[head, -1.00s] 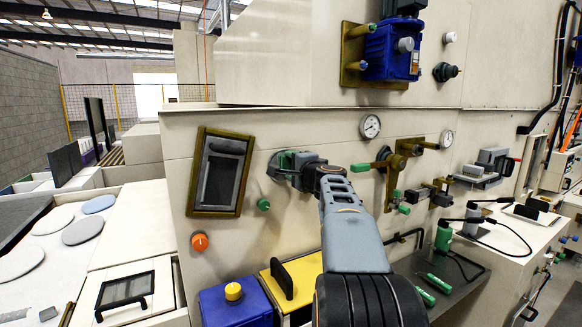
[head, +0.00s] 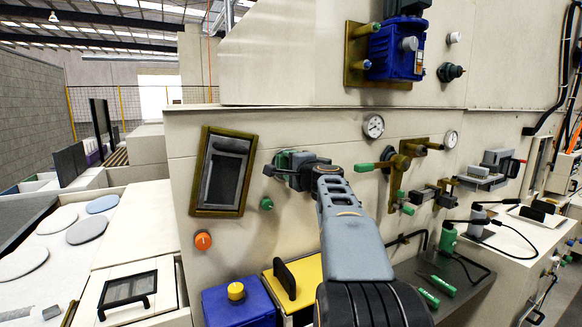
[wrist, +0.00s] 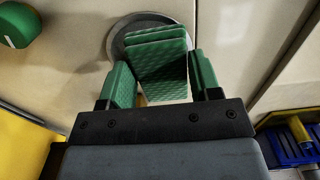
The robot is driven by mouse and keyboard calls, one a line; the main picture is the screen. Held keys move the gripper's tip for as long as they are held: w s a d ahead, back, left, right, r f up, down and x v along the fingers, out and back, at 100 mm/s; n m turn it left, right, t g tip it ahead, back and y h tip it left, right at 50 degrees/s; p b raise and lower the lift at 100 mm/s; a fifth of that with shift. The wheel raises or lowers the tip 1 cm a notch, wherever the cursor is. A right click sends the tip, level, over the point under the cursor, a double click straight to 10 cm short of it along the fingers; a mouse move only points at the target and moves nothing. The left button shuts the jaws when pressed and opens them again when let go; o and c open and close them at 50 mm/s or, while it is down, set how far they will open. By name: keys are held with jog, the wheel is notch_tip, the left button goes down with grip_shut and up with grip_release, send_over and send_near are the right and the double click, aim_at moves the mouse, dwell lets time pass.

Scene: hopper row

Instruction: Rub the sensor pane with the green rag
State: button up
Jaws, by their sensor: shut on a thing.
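My gripper (head: 285,166) is at the beige wall panel, and it shows closer in the wrist view (wrist: 164,75). Its green-padded fingers are shut on a green, textured, folded rag (wrist: 158,58). The rag is in front of a round pane with a grey rim (wrist: 118,38) on the wall, which I take for the sensor pane. The rag hides most of the pane. I cannot tell whether the rag touches it. In the head view my gripper covers this spot.
A dark framed window (head: 223,171) is left of my gripper. A green knob (head: 266,203) and an orange knob (head: 203,240) stick out below. A brass valve with a green handle (head: 390,163) is close on the right. A yellow box (head: 310,272) stands below.

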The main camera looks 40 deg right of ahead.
jog(key=shift+w, duration=0.55)
dwell(0.4)
jog(key=shift+w+a, duration=0.15)
jog(key=shift+a, duration=0.65)
jog(key=shift+b, duration=0.45)
jog(key=shift+d, duration=0.1)
dwell(0.7)
jog(key=shift+s+d+b, duration=0.15)
jog(key=shift+d+b, duration=0.05)
jog(key=shift+d, duration=0.7)
jog(key=shift+s+d+b, duration=0.15)
jog(key=shift+d, duration=0.7)
jog(key=shift+a, duration=0.15)
